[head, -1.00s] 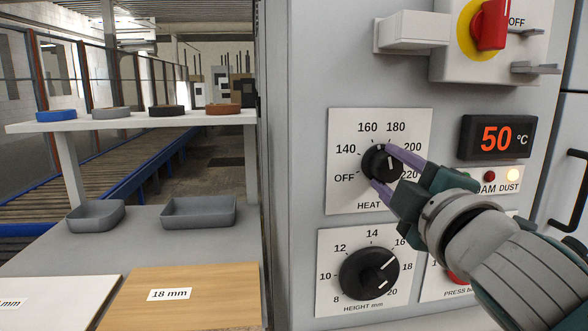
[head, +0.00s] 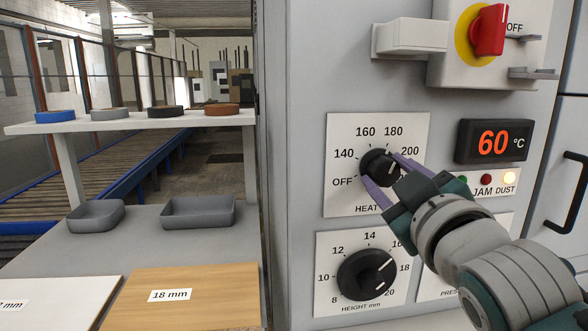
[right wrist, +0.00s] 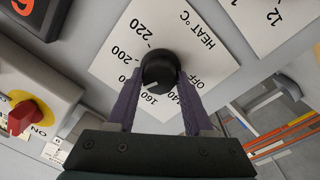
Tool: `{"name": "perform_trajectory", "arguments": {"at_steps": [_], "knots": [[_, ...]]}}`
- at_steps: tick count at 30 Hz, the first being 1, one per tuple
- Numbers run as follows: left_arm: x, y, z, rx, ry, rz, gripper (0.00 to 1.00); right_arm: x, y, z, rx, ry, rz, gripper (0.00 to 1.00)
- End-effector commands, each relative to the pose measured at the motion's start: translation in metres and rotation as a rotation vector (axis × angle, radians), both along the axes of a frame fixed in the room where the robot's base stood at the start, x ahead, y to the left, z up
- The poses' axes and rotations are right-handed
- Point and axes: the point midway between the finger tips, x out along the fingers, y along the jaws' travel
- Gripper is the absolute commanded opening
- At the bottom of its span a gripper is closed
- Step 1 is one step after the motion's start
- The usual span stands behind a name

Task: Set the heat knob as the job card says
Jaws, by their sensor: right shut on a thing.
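The black heat knob (head: 378,163) sits on a white dial plate (head: 341,130) marked OFF and 140 to 220. My right gripper (right wrist: 157,82) is shut on the knob, one purple finger on each side. In the right wrist view its light mark appears to point around 160 to 180; the exact setting is hard to tell. The red display (head: 493,142) reads 60 °C. In the head view my right gripper (head: 383,176) covers the dial's lower right. No job card can be made out. My left gripper is not in view.
Below is the height knob (head: 366,274). The dust lamp (head: 509,177) is lit. At left, a board (head: 185,295) labelled 18 mm and grey trays (head: 198,211) lie on a table.

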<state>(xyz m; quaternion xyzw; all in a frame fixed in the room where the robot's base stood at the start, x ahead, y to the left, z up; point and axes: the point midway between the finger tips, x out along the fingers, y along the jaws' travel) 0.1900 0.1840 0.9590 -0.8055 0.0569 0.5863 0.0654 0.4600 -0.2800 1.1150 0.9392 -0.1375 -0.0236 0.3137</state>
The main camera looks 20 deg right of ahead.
Motion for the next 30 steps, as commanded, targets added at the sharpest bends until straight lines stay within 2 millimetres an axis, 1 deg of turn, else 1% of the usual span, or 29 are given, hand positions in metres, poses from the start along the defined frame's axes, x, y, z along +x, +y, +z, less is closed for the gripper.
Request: {"name": "perform_trajectory", "arguments": {"at_steps": [14, 15, 22, 30], "knots": [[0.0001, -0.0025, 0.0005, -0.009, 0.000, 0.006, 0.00, -0.0001, -0.0003, -0.0004, 0.011, -0.001, -0.001, 0.00], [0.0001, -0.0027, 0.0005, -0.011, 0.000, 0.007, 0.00, 0.0000, -0.0002, -0.0005, 0.011, -0.001, -0.001, 0.56], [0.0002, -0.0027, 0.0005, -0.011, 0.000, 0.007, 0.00, 0.0000, -0.0002, -0.0004, 0.010, -0.002, 0.000, 0.82], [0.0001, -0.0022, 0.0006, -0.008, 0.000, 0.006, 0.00, 0.0001, -0.0002, -0.0002, 0.010, -0.002, 0.000, 0.82]]}}
